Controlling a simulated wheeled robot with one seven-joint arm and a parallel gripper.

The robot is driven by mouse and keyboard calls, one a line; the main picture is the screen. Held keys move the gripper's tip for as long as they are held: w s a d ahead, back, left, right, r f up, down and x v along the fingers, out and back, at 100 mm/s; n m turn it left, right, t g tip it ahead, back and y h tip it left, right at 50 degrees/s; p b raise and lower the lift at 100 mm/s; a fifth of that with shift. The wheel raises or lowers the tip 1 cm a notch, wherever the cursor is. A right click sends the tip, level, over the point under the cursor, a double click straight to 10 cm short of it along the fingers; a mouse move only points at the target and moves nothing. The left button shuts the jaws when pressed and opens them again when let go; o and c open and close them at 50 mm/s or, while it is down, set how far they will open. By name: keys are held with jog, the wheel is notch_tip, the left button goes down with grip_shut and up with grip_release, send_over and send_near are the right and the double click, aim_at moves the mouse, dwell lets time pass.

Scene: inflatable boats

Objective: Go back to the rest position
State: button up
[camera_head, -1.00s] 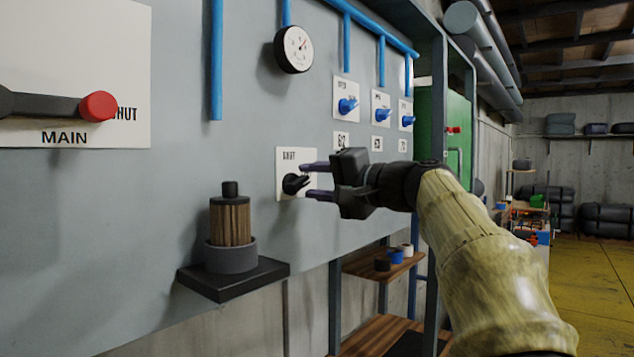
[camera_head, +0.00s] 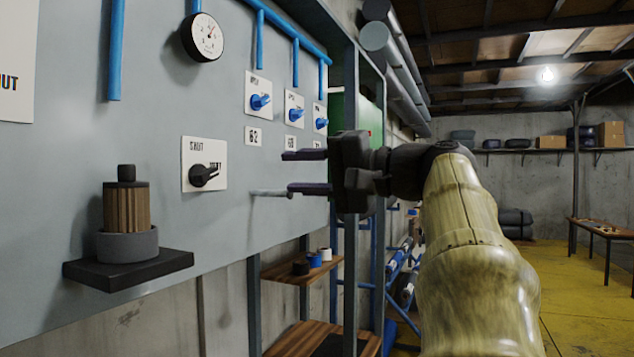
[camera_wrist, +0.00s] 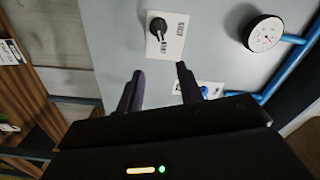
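My gripper (camera_head: 305,172) is open and empty in the head view, its two dark purple fingers apart and pointing left toward the grey panel (camera_head: 235,110). It is to the right of the black knob (camera_head: 204,175) on its white plate marked SHUT and is clear of it. In the wrist view my gripper (camera_wrist: 160,88) shows its fingers spread, with the black knob (camera_wrist: 158,27) beyond them and nothing between them. My pale, worn arm reaches in from the lower right of the head view.
A wood-ribbed cylinder (camera_head: 126,208) stands on a black bracket (camera_head: 130,268) on the panel. A gauge (camera_head: 202,38), blue pipes and blue valves (camera_head: 260,101) are above. A wooden shelf (camera_head: 285,270) holds small rolls below. Yellow floor (camera_head: 585,290) at the right is open.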

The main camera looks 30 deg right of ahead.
jog(key=shift+v, duration=1.1)
jog(key=w+a+f+m+g+h, duration=0.1)
jog(key=w+f+m+g+h, duration=0.2)
jog(key=f, duration=1.2)
jog(key=w+a+f+g+h, duration=0.25)
jog(key=w+f, duration=0.35)
jog(key=f, duration=0.9)
jog(key=s+a+f+n+g+h, duration=0.1)
jog(key=s+f, duration=0.4)
jog(key=f, duration=0.5)
jog(key=s+a+f+n+g+h, duration=0.2)
jog(key=s+a+f+n+g, duration=0.1)
jog(key=f, duration=0.7)
jog(key=s+a+f+n+g+h, duration=0.2)
jog(key=s+a+f+n, duration=0.2)
jog(key=s+f+n, duration=0.2)
notch_tip(320, 180, down, 4)
jog(key=s, duration=0.2)
jog(key=shift+s+a, duration=0.25)
jog(key=shift+s, duration=0.1)
